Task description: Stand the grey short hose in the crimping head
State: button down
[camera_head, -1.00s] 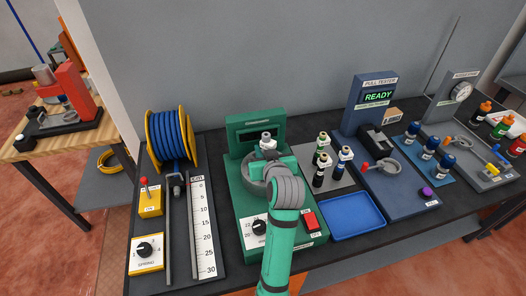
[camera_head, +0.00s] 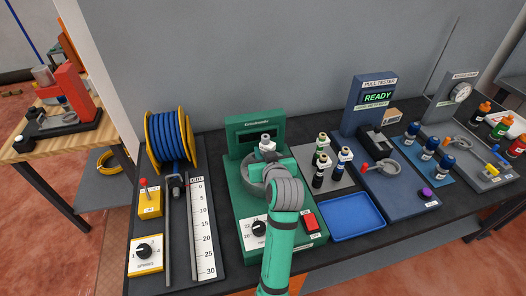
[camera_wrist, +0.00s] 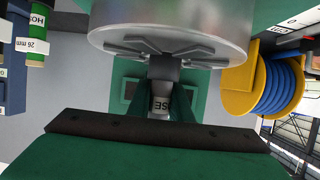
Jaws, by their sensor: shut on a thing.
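My gripper (camera_head: 268,160) is over the green crimper, with its fingers closed around the grey short hose (camera_head: 266,146). The hose's pale upper end sticks up above the fingers in the head view. In the wrist view, the hose (camera_wrist: 162,104) shows a white label between the dark green fingers. The crimping head (camera_head: 252,189) is a grey metal ring on the crimper, partly hidden by my arm. In the wrist view, the crimping head (camera_wrist: 175,25) shows its inner jaws close to the hose's grey end. Whether that end is inside the ring is hard to tell.
The crimper has a dial (camera_head: 259,228) and a red switch (camera_head: 310,222) in front. Several bottle-like hoses (camera_head: 320,172) stand on a grey plate to the right. A blue tray (camera_head: 352,235) is empty. A blue hose reel (camera_head: 170,140) stands to the left.

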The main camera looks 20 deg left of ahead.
jog(key=shift+f, duration=0.6)
jog(key=c, duration=1.9)
grip_release()
jog(key=shift+v, duration=5.55)
jog(key=shift+f, duration=0.1)
